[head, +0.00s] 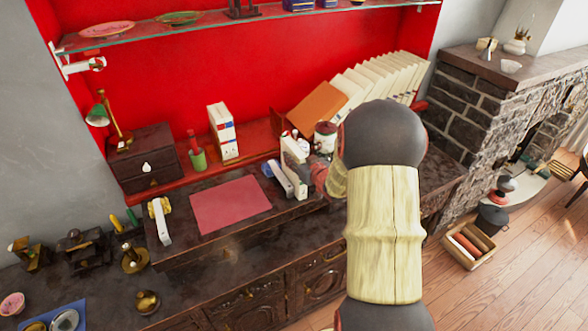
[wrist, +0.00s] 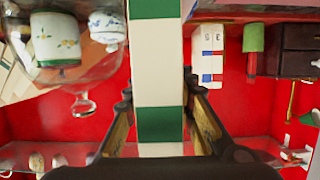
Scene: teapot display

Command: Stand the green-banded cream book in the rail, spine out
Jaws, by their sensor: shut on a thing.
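The green-banded cream book (wrist: 158,75) fills the middle of the wrist view, cream with dark green bands. My gripper (wrist: 160,110) is shut on it, one finger on each side. In the head view the book (head: 292,165) stands about upright above the dark cabinet top, and my gripper (head: 325,178) is partly hidden by my arm. I cannot tell whether the book touches the surface. A row of cream books (head: 385,72) leans at the back right, with an orange book (head: 318,106) at its left end. The rail itself is not clearly visible among them.
A pink mat (head: 230,204) lies on the cabinet top. A flowered white jar (wrist: 55,40) and glassware are close by in the wrist view. A glass shelf (head: 240,22) hangs above.

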